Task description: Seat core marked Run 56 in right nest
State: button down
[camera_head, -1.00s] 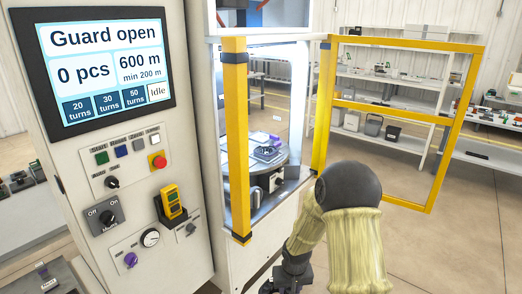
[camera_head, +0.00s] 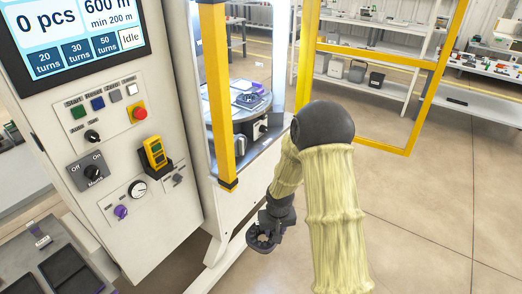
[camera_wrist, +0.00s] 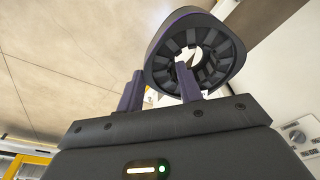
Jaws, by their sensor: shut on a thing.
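My gripper (camera_wrist: 160,92) is shut on a dark ring-shaped core (camera_wrist: 226,70) with slots around its inner bore. The core shows at the upper right of the wrist view, and low in the middle of the head view (camera_head: 264,238), in front of the machine. No run marking is readable on it. Through the open guard, a round table (camera_head: 222,112) shows inside the machine, with a dark part (camera_head: 250,101) on a light fixture. I cannot tell which nest is the right one.
The yellow guard door (camera_head: 429,95) stands open to the right. A yellow post (camera_head: 218,100) bounds the opening's left side. The control panel (camera_head: 110,150) is at the left, with dark trays (camera_head: 60,275) below it. Open floor (camera_head: 430,220) lies right of my arm.

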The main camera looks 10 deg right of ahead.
jog(key=f+p, duration=0.1)
jog(key=f, duration=0.1)
jog(key=s+f+p, duration=0.1)
jog(key=f, duration=0.2)
jog(key=s+a+f+p, duration=0.1)
jog(key=f+p, duration=0.1)
jog(key=f, duration=0.1)
jog(key=s+d+f+p, duration=0.1)
jog(key=s+f+p, duration=0.2)
jog(key=f, duration=0.4)
jog(key=shift+s+d+f, duration=0.15)
jog(key=shift+s+f, duration=0.05)
jog(key=shift+s, duration=0.5)
jog(key=shift+w, duration=0.1)
